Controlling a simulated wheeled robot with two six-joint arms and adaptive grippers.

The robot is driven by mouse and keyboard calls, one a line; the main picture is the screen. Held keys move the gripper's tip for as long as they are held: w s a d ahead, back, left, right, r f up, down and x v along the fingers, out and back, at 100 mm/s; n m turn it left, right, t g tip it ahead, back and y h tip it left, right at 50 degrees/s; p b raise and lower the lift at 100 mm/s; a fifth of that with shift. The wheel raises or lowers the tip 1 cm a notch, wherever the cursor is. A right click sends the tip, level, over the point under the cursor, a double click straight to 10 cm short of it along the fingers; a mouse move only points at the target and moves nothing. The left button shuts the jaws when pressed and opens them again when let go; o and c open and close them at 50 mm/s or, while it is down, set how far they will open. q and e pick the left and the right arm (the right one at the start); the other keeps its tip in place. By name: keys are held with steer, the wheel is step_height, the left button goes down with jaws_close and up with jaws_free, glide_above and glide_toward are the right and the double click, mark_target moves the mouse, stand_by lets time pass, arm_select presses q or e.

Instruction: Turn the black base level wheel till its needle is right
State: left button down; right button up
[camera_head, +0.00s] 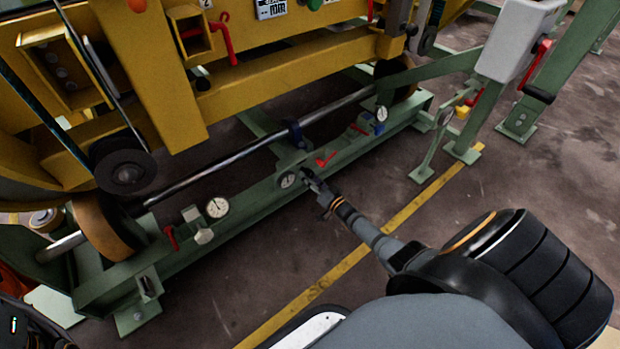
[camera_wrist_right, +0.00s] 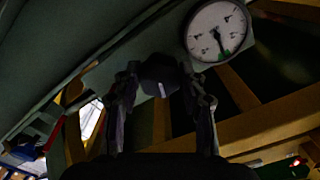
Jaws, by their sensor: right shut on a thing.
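The black base level wheel (camera_wrist_right: 160,75) is a dark knob with a white mark on its rim, under the green beam in the right wrist view. My right gripper (camera_wrist_right: 163,88) is shut on it, one finger at each side. In the head view my right gripper (camera_head: 314,184) reaches the green base beam and hides the wheel. A round white dial (camera_wrist_right: 218,30) sits just beside the wheel. Its dark needle points down, with the tip at or very near the small green mark. The dial also shows in the head view (camera_head: 288,181).
The green base beam (camera_head: 250,205) carries another white gauge (camera_head: 217,207), a red lever (camera_head: 325,160) and a gauge farther along (camera_head: 381,113). The yellow ring frame (camera_head: 280,60) stands behind. A yellow floor line (camera_head: 400,215) crosses open floor at the right.

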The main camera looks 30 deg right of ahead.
steer(key=o, duration=1.2)
steer(key=shift+c, duration=0.2)
steer(key=s, duration=1.2)
steer(key=shift+d, duration=0.45)
